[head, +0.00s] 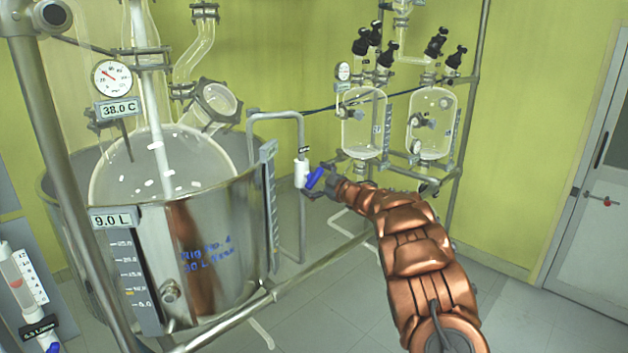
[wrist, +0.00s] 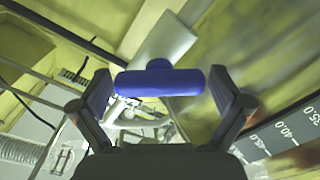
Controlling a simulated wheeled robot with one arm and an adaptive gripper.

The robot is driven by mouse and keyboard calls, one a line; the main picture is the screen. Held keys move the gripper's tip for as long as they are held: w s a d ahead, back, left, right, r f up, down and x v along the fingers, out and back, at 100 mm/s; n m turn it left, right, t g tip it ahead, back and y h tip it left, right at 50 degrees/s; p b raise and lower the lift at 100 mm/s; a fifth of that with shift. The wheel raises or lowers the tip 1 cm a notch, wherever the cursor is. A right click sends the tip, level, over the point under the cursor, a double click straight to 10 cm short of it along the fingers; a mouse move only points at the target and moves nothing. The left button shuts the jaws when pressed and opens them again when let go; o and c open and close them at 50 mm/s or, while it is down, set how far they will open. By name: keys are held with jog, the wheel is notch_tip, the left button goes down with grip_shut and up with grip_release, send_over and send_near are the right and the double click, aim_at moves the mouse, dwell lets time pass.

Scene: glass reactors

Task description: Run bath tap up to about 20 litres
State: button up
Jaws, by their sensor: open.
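The bath tap is a white valve body (head: 301,172) on a grey bent pipe at the right side of the steel bath (head: 215,240). Its blue handle (head: 315,178) also shows in the wrist view (wrist: 158,82), lying crosswise between my fingers. My gripper (wrist: 160,100) is open around the handle, with a finger at each end of it; contact is hard to tell. In the head view my gripper (head: 322,190) is at the tap, partly hidden by the handle and my arm. The bath's level display (head: 110,219) reads 9.0 L.
A round glass vessel (head: 150,170) sits in the bath under a dial and a 38.0 C display (head: 118,108). Two glass reactors (head: 430,125) hang on a rack behind the tap. Floor at right is clear.

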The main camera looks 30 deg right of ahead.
jog(key=v, duration=1.2)
jog(key=shift+r, duration=0.1)
dwell(6.7)
